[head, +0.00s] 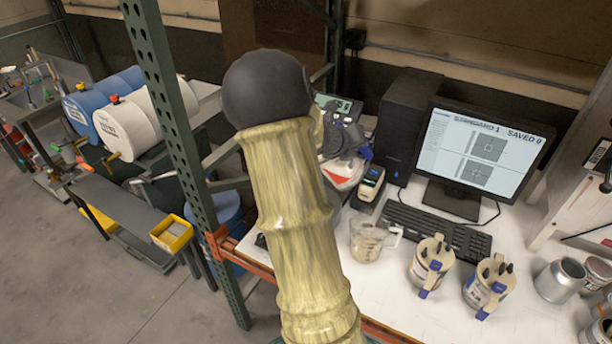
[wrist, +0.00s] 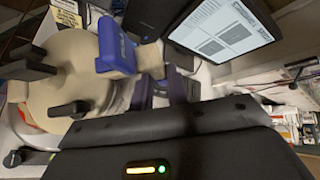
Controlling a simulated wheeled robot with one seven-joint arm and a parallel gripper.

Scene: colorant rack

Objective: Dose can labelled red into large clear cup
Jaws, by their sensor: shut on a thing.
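My gripper (wrist: 152,62) is shut on a beige can (wrist: 68,82) with dark knobs on its lid, at the left of the wrist view. The grip is at the can's beige and blue side part. Its label is out of sight, so I cannot tell if it reads red. In the head view, my arm hides most of my gripper. A clear cup (head: 366,244) with a handle stands upright on the white bench, right of my arm. It looks tan inside; whether that is content or bench seen through it is unclear.
Two similar cans stand on the bench, one near the keyboard (head: 432,265) and one further right (head: 486,288). A monitor (head: 476,152) and a black computer tower (head: 400,125) stand behind. Metal tins (head: 560,280) are at the right. A green rack post (head: 165,110) rises left of my arm.

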